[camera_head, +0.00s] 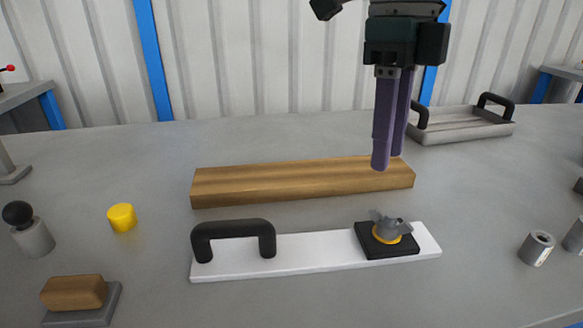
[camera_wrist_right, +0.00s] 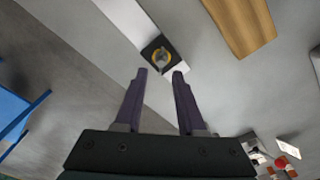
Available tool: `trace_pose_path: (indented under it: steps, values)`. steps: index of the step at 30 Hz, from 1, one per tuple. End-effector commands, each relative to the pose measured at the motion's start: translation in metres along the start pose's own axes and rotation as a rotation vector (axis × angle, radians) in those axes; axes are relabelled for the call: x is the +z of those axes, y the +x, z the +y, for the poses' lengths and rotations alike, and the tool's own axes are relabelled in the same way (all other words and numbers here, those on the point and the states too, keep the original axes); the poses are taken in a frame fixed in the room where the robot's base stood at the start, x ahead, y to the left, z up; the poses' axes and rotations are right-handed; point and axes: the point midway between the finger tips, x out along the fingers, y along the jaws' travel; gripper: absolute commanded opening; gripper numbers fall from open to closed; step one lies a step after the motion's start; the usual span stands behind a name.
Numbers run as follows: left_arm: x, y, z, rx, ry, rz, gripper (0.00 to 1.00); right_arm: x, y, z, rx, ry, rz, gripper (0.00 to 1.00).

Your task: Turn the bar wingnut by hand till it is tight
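The grey bar wingnut (camera_head: 388,227) sits on a yellow ring on a black square pad, near the right end of a white plate (camera_head: 310,250) with a black handle (camera_head: 233,238) at its left. In the right wrist view the wingnut (camera_wrist_right: 161,57) lies beyond the fingertips. My right gripper (camera_head: 388,160) hangs above and behind the wingnut, over the wooden block's right end in the picture. Its purple fingers are apart in the right wrist view (camera_wrist_right: 159,74), with nothing between them. My left gripper is not in view.
A wooden block (camera_head: 290,182) lies behind the plate. A yellow cylinder (camera_head: 122,217), a black-knobbed grey cylinder (camera_head: 33,232) and a brown block (camera_head: 75,292) are at left. Metal cylinders (camera_head: 537,248) are at right. A handled tray (camera_head: 460,125) stands at back right.

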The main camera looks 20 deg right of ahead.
Motion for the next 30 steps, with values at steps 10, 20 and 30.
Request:
trace_pose_path:
  steps: [10, 20, 30]
  values:
    - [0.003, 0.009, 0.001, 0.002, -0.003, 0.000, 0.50, -0.003, 0.018, -0.002, -0.020, 0.007, -0.066, 0.39]
    - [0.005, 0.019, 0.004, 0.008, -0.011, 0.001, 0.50, 0.002, 0.078, -0.003, -0.019, 0.005, -0.066, 0.39]
    - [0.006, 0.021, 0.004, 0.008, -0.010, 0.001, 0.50, 0.003, 0.092, -0.004, -0.021, 0.004, -0.067, 0.39]
